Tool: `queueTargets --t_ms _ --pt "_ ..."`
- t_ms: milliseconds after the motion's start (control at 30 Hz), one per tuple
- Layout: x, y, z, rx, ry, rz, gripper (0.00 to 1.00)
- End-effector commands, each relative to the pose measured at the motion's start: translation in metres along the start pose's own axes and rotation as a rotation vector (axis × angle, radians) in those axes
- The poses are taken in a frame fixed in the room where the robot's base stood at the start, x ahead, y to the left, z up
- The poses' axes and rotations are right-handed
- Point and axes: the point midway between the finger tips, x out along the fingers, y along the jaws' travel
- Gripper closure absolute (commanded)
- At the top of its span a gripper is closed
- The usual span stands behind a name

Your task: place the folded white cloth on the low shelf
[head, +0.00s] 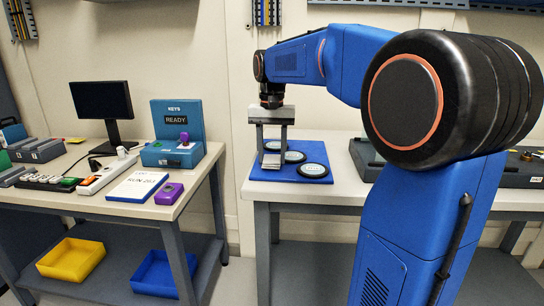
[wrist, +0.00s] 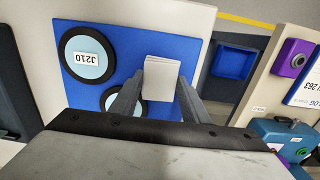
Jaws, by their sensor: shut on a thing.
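My gripper (head: 271,146) points down at the front left of the right bench, over a blue board. It is shut on the folded white cloth (head: 271,161), a small pale block between the fingers. In the wrist view the cloth (wrist: 161,79) shows between the two grey fingers (wrist: 160,92), over the blue board. I cannot tell whether the cloth touches the board. A low dark shelf (head: 312,270) lies under the right bench, partly hidden by my arm. Another low shelf (head: 118,268) lies under the left bench.
The blue board (head: 262,173) bears several round labelled discs, one at its front right (head: 314,170). A yellow bin (head: 71,259) and a blue bin (head: 162,273) stand on the left low shelf. The left bench carries a monitor (head: 102,101), a teal key box (head: 172,154) and a purple device (head: 169,194).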

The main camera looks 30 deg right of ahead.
Motion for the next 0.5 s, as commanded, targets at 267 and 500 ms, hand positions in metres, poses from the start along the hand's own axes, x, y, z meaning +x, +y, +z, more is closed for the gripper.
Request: queueTargets --t_ms 267,500 --pt "0.0064 0.0001 0.0002 0.0 0.0 0.0 0.82" --pt "0.0088 0.0 0.0001 0.0 0.0 0.0 0.41"
